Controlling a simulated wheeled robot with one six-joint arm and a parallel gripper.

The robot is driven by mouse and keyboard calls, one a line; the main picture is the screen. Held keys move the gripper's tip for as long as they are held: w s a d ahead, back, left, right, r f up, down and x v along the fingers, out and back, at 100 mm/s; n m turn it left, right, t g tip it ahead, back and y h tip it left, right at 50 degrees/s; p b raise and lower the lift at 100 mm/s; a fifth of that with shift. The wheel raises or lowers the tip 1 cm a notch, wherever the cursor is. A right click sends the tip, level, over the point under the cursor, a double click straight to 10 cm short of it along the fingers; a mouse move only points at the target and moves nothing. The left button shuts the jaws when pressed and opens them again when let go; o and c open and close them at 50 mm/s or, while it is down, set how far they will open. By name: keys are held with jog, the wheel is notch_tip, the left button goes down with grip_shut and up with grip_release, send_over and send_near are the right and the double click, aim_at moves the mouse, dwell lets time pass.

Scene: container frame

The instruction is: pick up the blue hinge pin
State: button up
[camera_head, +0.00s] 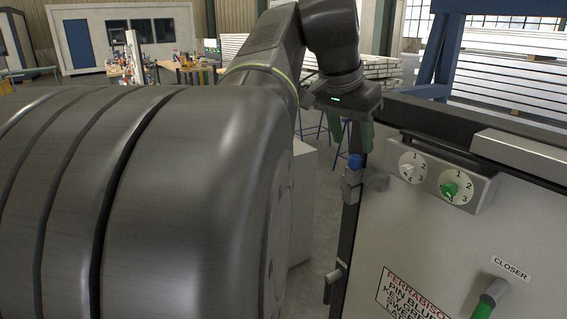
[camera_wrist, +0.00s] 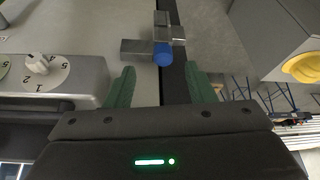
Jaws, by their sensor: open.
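The blue hinge pin (camera_head: 355,161) shows its round blue head at the top of a grey metal hinge (camera_head: 352,190) on the left edge of the light grey door panel (camera_head: 420,235). In the wrist view the blue head (camera_wrist: 162,54) lies just beyond and between my fingertips. My gripper (camera_wrist: 158,78) is open, with a green finger on each side and nothing between them. In the head view my gripper (camera_head: 358,135) is above and beside the pin, and my wrist hides part of it. The pin's shaft is hidden inside the hinge.
A box with a white dial (camera_head: 408,168) and a green dial (camera_head: 456,187) sticks out right of the hinge. A yellow object (camera_wrist: 302,67) lies on a grey block (camera_wrist: 270,35).

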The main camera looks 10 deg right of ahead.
aim_at(354, 157)
jog(key=x, duration=0.5)
jog(key=shift+w+a+p, duration=0.1)
jog(key=shift+w+p, duration=0.05)
jog(key=shift+p, duration=0.15)
jog(key=c, duration=1.1)
jog(key=shift+o, duration=0.2)
